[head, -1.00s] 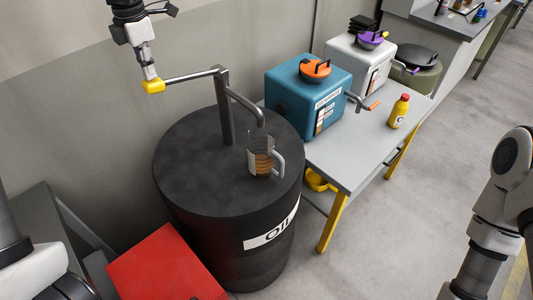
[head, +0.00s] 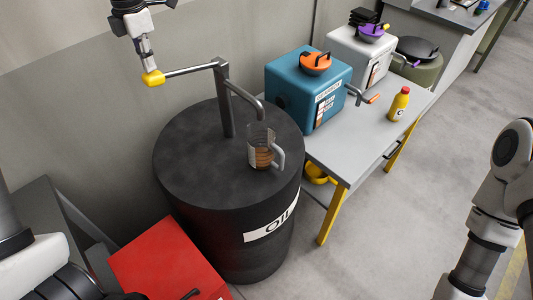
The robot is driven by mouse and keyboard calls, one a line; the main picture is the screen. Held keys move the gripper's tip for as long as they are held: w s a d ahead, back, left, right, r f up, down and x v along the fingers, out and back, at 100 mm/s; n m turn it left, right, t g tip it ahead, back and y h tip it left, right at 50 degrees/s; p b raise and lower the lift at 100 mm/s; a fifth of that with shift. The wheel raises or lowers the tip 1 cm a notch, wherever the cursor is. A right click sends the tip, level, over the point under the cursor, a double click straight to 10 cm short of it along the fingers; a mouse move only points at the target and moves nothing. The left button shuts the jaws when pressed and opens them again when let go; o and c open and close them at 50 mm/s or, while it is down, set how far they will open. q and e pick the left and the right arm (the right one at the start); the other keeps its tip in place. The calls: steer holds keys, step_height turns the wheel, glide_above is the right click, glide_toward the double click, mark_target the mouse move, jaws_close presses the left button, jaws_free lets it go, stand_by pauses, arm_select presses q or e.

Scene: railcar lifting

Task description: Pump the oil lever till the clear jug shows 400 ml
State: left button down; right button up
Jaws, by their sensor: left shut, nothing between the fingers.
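A black oil drum (head: 195,180) stands in the middle of the head view with a pump post and spout (head: 225,105) on its top. The pump lever (head: 190,70) runs left from the post to a yellow end grip (head: 153,78). My left gripper (head: 150,70) is shut at the lever's yellow end, pressed against it from above or just touching it. The clear jug (head: 262,147) stands upright on the drum under the spout, with brown oil in its lower part. Its scale is too small to read. My right gripper is out of view.
A grey table (head: 350,155) on the right carries a blue machine (head: 290,90), a white machine (head: 352,50) and a yellow bottle (head: 399,104). A red box (head: 165,265) stands at the lower left. Grey floor (head: 410,220) is clear on the right.

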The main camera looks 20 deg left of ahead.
arm_select(q)
steer(key=shift+f+b, duration=2.8)
steer(key=shift+f, duration=1.9)
step_height(320, 180, up, 11)
steer(key=p, duration=0.8)
steer(key=shift+f+p, duration=0.15)
steer(key=shift+p, duration=0.15)
steer(key=shift+f, duration=0.1)
steer(key=shift+f+b, duration=3.3)
steer(key=shift+f, duration=1.9)
step_height(320, 180, up, 11)
steer(key=p, duration=0.8)
steer(key=shift+f, duration=0.3)
